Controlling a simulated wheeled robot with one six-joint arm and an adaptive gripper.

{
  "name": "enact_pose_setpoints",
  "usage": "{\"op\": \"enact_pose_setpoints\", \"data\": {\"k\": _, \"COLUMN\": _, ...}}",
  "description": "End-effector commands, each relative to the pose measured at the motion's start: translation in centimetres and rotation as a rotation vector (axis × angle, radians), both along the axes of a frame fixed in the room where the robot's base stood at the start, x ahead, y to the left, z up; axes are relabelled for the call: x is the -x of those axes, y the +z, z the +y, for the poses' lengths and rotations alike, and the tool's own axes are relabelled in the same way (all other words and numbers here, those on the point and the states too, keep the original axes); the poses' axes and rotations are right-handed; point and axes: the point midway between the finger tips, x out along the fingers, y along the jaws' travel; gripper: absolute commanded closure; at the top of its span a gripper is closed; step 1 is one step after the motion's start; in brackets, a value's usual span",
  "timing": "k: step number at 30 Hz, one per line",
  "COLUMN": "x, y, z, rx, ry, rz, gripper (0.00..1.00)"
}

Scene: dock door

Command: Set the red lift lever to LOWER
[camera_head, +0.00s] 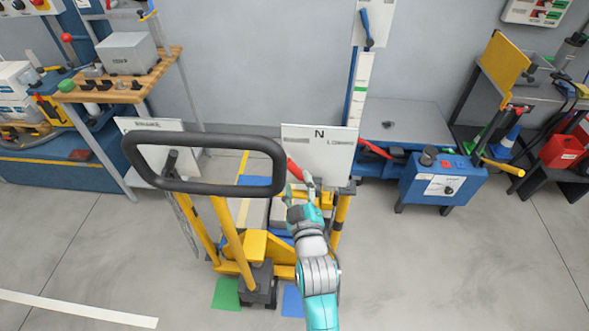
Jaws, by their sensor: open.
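The red lift lever (294,168) shows as a short red bar at the lower left of a white sign plate (335,157) on the yellow pallet truck (238,240). The bar slants up to the left. The plate carries an "N" at its top middle and small lettering on both sides; the right-hand word looks like LOWER. My gripper (308,181) is open at the lower right end of the red bar, in front of the plate. It hides part of the lever, and I cannot tell if it touches it.
The truck's black loop handle (205,140) stands left of my gripper. A blue lift table (440,182) with another red lever (374,149) stands to the right. A wooden-topped bench (120,85) is at the left. The front floor is mostly clear.

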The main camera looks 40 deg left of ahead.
Motion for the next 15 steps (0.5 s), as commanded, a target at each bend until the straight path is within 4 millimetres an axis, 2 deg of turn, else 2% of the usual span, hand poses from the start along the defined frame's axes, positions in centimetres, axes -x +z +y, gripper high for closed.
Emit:
{"op": "enact_pose_setpoints", "data": {"k": 6, "x": -2.4, "y": 0.0, "z": 2.4, "rx": 0.0, "ry": 0.0, "rz": 0.0, "gripper": 0.48}}
{"op": "enact_pose_setpoints", "data": {"k": 15, "x": -3.7, "y": 0.0, "z": 3.7, "rx": 0.0, "ry": 0.0, "rz": 0.0, "gripper": 0.48}}
